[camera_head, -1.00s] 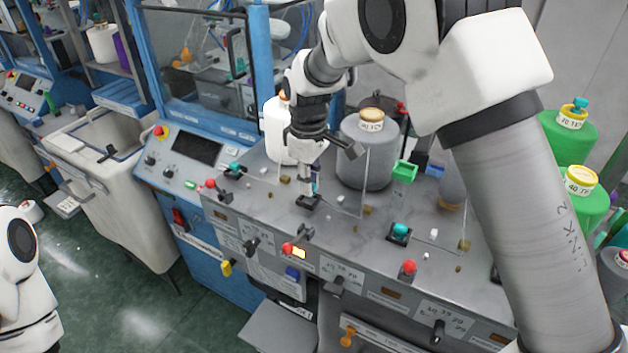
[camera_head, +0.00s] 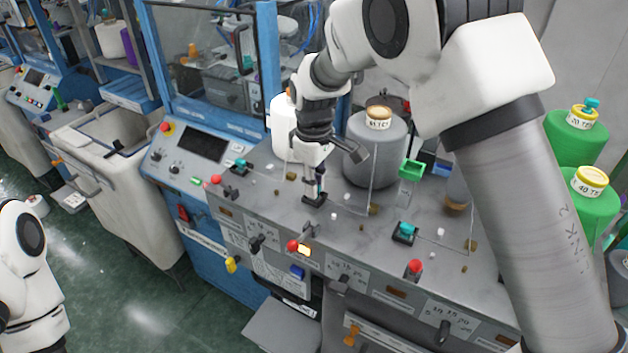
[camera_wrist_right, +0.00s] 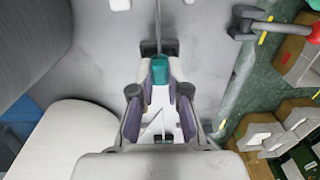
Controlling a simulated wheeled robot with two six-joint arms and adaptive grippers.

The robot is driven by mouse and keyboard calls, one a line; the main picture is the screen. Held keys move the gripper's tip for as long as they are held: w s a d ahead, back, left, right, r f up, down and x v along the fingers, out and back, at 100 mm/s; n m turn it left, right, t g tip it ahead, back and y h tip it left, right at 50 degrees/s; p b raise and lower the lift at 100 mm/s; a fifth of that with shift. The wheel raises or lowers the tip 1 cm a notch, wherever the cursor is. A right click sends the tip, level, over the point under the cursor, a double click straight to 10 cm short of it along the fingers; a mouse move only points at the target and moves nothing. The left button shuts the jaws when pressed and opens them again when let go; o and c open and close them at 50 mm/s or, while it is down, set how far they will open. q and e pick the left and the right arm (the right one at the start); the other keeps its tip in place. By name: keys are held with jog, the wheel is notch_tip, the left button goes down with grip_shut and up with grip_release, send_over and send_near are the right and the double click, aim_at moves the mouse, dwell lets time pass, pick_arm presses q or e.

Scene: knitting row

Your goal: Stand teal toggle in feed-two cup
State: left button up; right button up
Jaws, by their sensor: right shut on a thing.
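My right gripper (camera_head: 316,188) points down over a dark square cup (camera_head: 314,200) in the middle of the machine top. It is shut on the teal toggle, which shows clearly between its fingers in the right wrist view (camera_wrist_right: 160,70). In the head view the fingers mostly hide the toggle. It looks roughly upright, at or just above the cup; I cannot tell whether its lower end is inside. Other teal toggles stand in dark cups to the left (camera_head: 239,165) and to the right (camera_head: 406,228). My left gripper is out of view.
A grey cone (camera_head: 372,155) and a white cone (camera_head: 284,125) stand behind the gripper. Thin upright wires rise near the cups. Red knobs (camera_head: 293,246) line the front edge. A green guide (camera_head: 411,169) stands at the right.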

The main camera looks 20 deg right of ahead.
jog(key=shift+f, duration=0.3)
jog(key=o, duration=0.7)
jog(key=shift+o, duration=0.2)
notch_tip(320, 180, up, 12)
